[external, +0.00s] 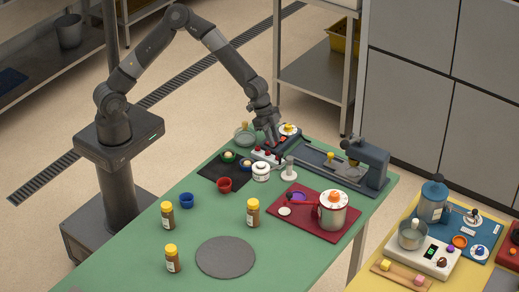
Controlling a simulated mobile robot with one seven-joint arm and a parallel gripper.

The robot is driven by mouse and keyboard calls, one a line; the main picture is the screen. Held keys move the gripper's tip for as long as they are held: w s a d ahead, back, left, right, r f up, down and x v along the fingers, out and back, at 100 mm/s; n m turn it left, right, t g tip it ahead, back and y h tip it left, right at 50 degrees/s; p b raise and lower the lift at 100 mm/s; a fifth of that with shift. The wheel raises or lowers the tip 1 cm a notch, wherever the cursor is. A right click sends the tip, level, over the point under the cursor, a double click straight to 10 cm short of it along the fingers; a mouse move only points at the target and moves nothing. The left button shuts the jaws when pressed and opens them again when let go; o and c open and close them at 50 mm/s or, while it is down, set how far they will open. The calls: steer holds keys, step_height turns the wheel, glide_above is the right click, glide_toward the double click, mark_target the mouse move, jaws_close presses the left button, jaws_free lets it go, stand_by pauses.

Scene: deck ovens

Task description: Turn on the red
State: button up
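My gripper (272,137) points down over the far end of the green table, at a small pale panel (258,156) with red parts (267,150) on it. Its fingers are small and dark here, so I cannot tell whether they are open or shut, or whether they touch the panel. The gripper and wrist hide part of the panel's far side. Another small red patch (284,139) shows just right of the fingers. I cannot tell which red part is a switch or whether any is on.
A long grey device (365,160) lies right of the panel. A black mat (210,171) with small bowls is to the left. A red mat (310,229) carries a pot (332,210).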

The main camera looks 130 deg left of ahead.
jaws_close()
steer(key=shift+w+g, duration=0.2)
steer(key=shift+g, duration=0.4)
steer(key=o, duration=0.5)
jaws_free()
steer(key=shift+o, duration=0.2)
steer(key=v, duration=1)
steer(key=shift+r, duration=0.4)
